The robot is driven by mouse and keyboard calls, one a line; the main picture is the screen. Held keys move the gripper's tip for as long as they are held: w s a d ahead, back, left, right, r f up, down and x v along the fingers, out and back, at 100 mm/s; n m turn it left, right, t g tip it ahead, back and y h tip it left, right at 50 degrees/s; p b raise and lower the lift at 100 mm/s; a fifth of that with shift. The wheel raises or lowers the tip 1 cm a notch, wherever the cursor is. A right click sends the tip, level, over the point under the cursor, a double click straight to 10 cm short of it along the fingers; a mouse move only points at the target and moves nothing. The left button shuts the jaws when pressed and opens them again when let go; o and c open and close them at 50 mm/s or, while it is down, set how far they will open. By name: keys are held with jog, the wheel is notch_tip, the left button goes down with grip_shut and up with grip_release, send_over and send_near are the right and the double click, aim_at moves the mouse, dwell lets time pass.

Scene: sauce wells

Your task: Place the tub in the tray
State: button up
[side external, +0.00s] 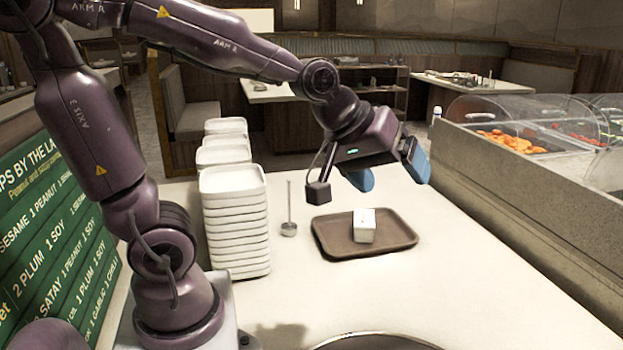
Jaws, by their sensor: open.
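A small white tub (364,226) sits on the brown tray (335,239), near its middle and inside the rim. The tray lies flat on the pale counter. My gripper (390,171) is above the tray, tilted, with its two blue fingers spread apart and nothing between them. It is clear of the tub, which lies below it. The near sides of the tub and tray are visible, and nothing covers the tub.
Tall stacks of white square dishes (235,225) stand left of the tray. A ladle (289,215) stands between them. A round metal rim (378,340) shows at the front edge. Food wells under clear covers (515,112) line the right. The counter right of the tray is clear.

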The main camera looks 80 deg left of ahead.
jog(key=s+m+g, duration=0.2)
jog(key=s+m, duration=0.6)
jog(key=s, duration=0.3)
jog(key=shift+s+d+r, duration=0.2)
jog(key=shift+d, duration=0.1)
